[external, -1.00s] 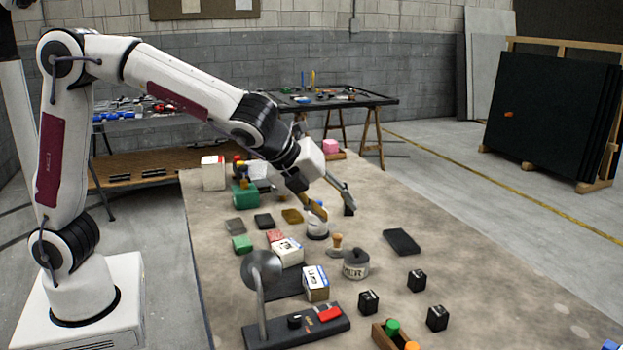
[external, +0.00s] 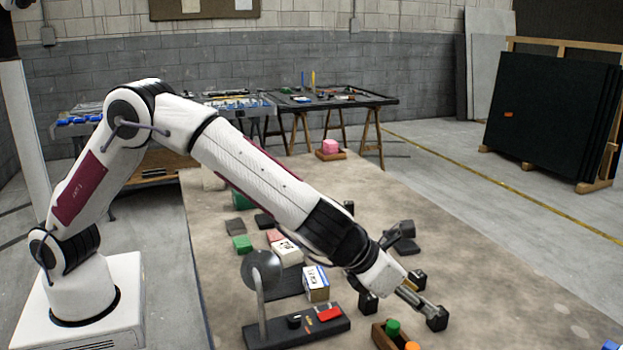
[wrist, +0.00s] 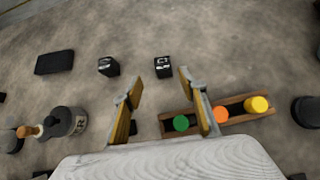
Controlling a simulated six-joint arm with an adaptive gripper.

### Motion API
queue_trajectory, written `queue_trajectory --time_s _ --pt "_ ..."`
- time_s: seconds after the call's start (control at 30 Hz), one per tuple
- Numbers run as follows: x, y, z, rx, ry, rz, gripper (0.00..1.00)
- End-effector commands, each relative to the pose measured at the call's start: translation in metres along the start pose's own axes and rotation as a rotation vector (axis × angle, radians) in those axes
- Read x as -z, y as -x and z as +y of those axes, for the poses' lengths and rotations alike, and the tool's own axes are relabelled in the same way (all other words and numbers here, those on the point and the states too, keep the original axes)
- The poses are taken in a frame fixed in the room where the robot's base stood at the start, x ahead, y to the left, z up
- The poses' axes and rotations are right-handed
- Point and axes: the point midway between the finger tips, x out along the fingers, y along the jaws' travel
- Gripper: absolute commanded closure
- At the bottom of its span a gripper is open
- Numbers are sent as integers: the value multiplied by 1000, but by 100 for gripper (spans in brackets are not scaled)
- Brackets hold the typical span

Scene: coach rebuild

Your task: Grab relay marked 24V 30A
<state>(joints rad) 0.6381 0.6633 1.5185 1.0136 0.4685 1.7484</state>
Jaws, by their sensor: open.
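Several small black relay cubes lie on the mat; their markings are too small to read, so I cannot tell which is 24V 30A. In the external view one relay (external: 437,319) is at the right, another (external: 417,279) is behind it, and a third (external: 368,303) is partly hidden by my wrist. My gripper (external: 415,270) is open and empty above them. In the wrist view one relay (wrist: 163,67) with white print lies ahead between my fingertips (wrist: 160,84). Another relay (wrist: 109,67) lies to its left. A dark piece shows beside the left finger, mostly hidden.
A wooden tray (wrist: 238,108) with green, orange and yellow round pieces sits close by the right finger. The mat beyond the relays is clear.

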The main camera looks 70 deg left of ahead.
Motion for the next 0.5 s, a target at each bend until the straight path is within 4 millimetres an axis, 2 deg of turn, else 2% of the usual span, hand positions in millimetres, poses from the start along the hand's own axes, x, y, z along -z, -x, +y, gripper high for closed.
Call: queue_trajectory --time_s 0.5 --pt "0 -6 -1 0 -5 0 58"
